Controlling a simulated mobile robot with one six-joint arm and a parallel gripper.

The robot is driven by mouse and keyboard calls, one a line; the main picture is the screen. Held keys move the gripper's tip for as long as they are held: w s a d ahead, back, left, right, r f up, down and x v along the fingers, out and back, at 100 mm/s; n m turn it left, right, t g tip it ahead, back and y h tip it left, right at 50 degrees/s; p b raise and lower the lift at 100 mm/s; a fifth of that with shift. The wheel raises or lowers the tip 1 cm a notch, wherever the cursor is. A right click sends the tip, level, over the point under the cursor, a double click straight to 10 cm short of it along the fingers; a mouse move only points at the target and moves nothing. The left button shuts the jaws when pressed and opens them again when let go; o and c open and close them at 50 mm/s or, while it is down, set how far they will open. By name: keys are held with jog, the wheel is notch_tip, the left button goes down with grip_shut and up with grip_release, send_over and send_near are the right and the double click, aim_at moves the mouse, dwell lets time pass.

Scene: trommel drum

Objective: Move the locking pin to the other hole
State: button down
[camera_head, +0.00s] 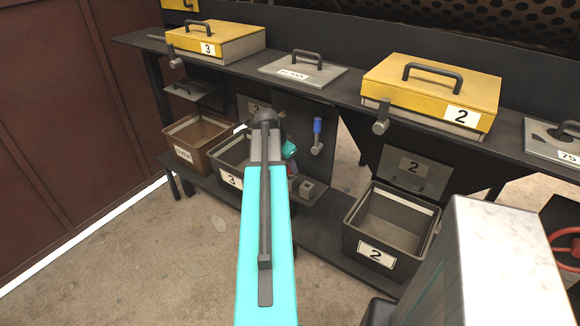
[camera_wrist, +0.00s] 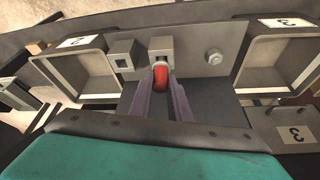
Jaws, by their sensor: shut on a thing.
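The locking pin (camera_wrist: 160,78) shows as a short red piece in the wrist view. It sits in front of a grey block (camera_wrist: 160,48) fixed to a grey plate, and I cannot tell whether its shank is inside that block. A second grey block with a square hole (camera_wrist: 122,55) is just to its left. My gripper (camera_wrist: 162,90) has its two purple fingers on either side of the red piece, shut on it.
In the head view, an open bin (camera_head: 391,225) marked 2 stands right, and a brown bin (camera_head: 195,143) left. A blue-handled lever (camera_head: 317,137) hangs near the arm. A dark shelf carries yellow hatches (camera_head: 430,87) above. In the wrist view, a bolt (camera_wrist: 214,57) is right of the pin.

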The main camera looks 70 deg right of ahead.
jog(key=shift+f+b, duration=0.35)
jog(key=shift+f, duration=0.25)
dwell(0.3)
jog(key=c, duration=1.6)
grip_release()
jog(key=shift+o, duration=0.2)
jog(key=shift+r, duration=0.15)
jog(key=shift+r+p, duration=2.2)
jog(key=shift+r, duration=1.7)
